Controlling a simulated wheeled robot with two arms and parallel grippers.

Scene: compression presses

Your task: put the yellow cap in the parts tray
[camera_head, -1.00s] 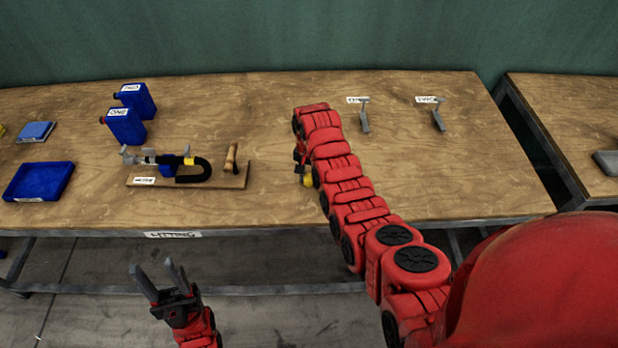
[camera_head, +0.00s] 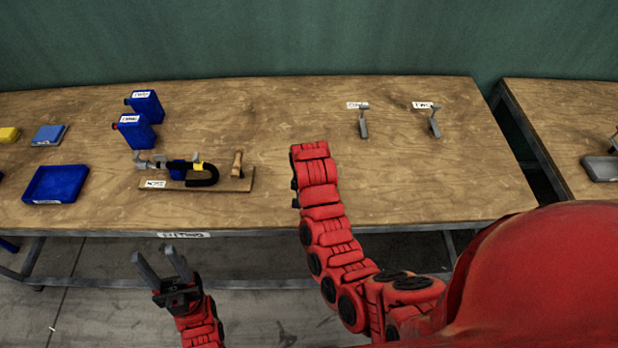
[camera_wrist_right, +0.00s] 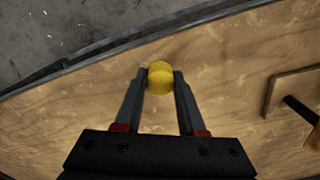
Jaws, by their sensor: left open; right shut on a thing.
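The yellow cap (camera_wrist_right: 160,77) is round and sits between the fingertips of my right gripper (camera_wrist_right: 160,86), which is shut on it. In the right wrist view the wooden bench top lies below it. In the head view my right arm hides the cap and those fingers. A blue tray (camera_head: 38,195) with low walls lies at the bench's left front; its label is too small to read, and it looks empty. My left gripper (camera_head: 162,266) is open and empty, in front of the bench edge.
A board (camera_head: 232,184) with a clamp-like fixture and a wooden handle lies between the blue tray and my right arm. Two blue canisters (camera_head: 140,133) stand behind it. Two grey levers (camera_head: 363,124) are at the back right. The bench middle (camera_head: 265,125) is clear.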

